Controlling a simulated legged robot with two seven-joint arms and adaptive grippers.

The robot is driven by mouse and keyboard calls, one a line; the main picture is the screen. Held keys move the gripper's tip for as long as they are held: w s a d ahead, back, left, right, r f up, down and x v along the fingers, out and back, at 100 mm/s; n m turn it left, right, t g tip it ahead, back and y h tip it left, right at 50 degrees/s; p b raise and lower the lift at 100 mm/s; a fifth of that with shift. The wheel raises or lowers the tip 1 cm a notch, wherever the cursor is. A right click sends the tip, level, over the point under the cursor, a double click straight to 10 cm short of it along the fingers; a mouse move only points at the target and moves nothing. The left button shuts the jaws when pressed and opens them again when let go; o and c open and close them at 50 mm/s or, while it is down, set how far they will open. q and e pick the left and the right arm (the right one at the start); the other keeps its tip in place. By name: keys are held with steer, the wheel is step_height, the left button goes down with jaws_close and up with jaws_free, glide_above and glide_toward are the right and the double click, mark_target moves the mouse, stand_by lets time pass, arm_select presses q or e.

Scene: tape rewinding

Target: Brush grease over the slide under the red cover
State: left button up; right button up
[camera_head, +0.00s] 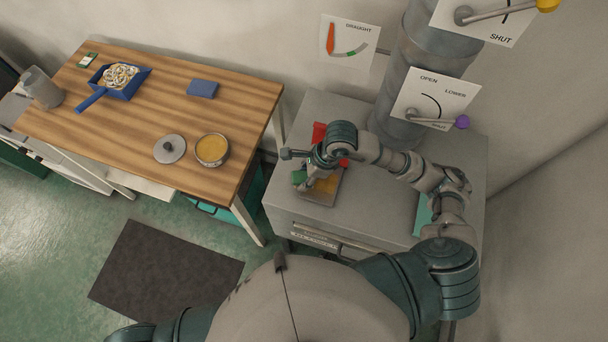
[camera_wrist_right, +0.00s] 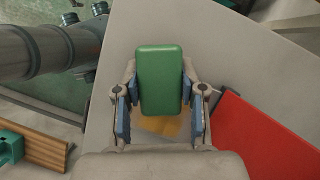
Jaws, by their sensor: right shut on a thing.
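My right gripper (camera_head: 308,181) is low over the slide on the grey cabinet. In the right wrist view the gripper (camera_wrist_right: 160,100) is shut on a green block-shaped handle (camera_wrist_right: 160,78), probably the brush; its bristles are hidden. The green end (camera_head: 299,177) also shows in the head view. The slide (camera_head: 322,198) is a flat plate with a yellow-orange patch, partly hidden by the gripper; the patch (camera_wrist_right: 158,126) shows below the handle in the wrist view. The red cover (camera_head: 319,131) is behind my wrist, mostly hidden; it also shows in the wrist view (camera_wrist_right: 262,140). My left gripper is out of view.
On the wooden table (camera_head: 150,112) stand an open tin of yellow grease (camera_head: 212,149), its lid (camera_head: 170,148), a blue dustpan (camera_head: 125,88) and a blue block (camera_head: 202,89). A grey pipe (camera_head: 415,75) with a purple-knobbed lever (camera_head: 462,122) rises behind my right arm.

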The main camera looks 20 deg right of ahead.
steer(key=shift+f+b, duration=0.65)
steer(key=shift+f, duration=0.05)
